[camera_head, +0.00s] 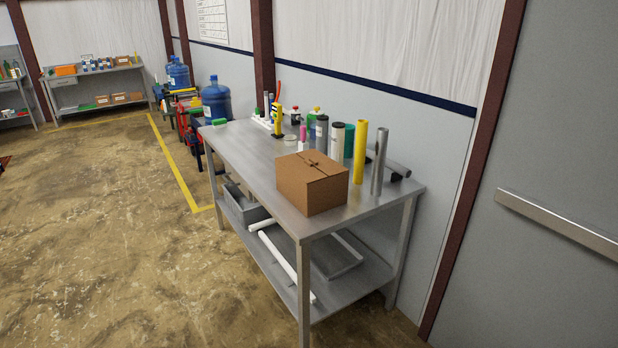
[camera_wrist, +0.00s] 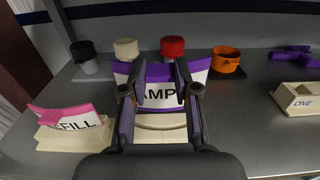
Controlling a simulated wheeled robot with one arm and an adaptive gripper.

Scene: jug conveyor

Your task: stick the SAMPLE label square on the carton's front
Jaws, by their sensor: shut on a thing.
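In the wrist view my gripper (camera_wrist: 160,92) is shut on the SAMPLE label (camera_wrist: 157,96), a white card with purple bands. Only the letters "AMP" show; the fingers cover the rest. A cream holder (camera_wrist: 160,122) is just below the label; I cannot tell whether they touch. The carton (camera_head: 312,190) is a closed brown box near the front end of the steel workbench (camera_head: 250,160) in the head view. No label shows on its two visible sides. My gripper is outside the head view, and the carton is outside the wrist view.
In the head view a yellow tube (camera_head: 359,152) stands behind the carton.

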